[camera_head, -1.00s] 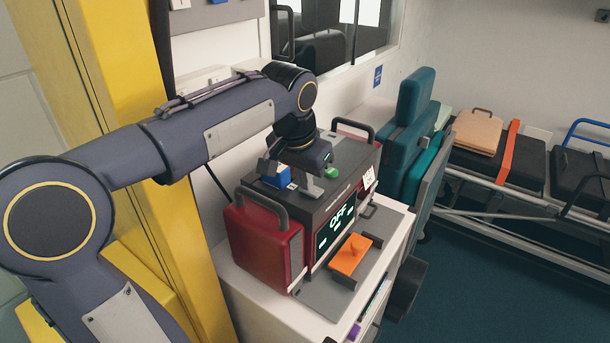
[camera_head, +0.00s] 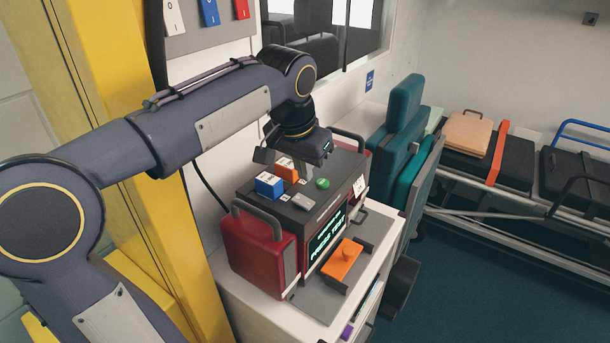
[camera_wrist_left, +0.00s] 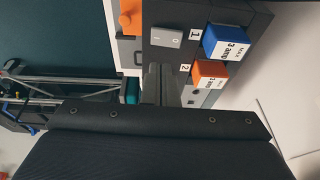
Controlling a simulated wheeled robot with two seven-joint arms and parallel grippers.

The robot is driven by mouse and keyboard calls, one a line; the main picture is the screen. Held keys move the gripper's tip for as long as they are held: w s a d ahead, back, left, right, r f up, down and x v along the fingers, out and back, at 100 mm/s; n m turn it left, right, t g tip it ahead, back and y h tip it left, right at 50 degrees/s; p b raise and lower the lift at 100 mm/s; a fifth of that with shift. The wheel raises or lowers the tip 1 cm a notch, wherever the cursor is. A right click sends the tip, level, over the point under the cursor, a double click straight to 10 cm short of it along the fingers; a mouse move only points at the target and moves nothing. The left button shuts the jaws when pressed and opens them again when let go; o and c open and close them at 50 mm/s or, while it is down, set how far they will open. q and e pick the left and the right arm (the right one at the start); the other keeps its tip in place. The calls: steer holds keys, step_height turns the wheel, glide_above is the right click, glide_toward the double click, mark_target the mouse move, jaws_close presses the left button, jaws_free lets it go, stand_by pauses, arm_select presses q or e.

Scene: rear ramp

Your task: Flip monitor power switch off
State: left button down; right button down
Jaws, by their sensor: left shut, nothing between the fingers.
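The monitor (camera_head: 318,212) is a dark box with red side cases on a white cabinet. My right gripper is in neither view.
A blue fuse block (camera_head: 269,185), an orange fuse block (camera_head: 286,170) and a green button (camera_head: 323,184) stand close around the gripper. An orange handled piece (camera_head: 345,258) lies in front. A wall panel (camera_head: 200,40) carries several coloured switches. Teal seats (camera_head: 402,125) stand right.

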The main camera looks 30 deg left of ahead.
arm_select(q)
step_height(320, 180, up, 7)
glide_above(299, 199)
steer(key=s+d, duration=0.2)
steer(key=s, duration=0.2)
steer(key=shift+w+r, duration=0.1)
steer(key=shift+w, duration=0.05)
steer(key=w+m+g, duration=0.1)
steer(key=m, duration=0.5)
steer(key=w+m+g+p, duration=0.1)
steer(key=m, duration=0.5)
steer(key=w+m+g+y, duration=0.1)
steer(key=m, duration=0.5)
steer(key=shift+w+r+p, duration=0.15)
steer(key=shift+w+p, duration=0.2)
steer(key=f, duration=0.4)
steer(key=a+f+b, duration=0.1)
steer(key=f, duration=0.9)
steer(key=shift+a, duration=0.3)
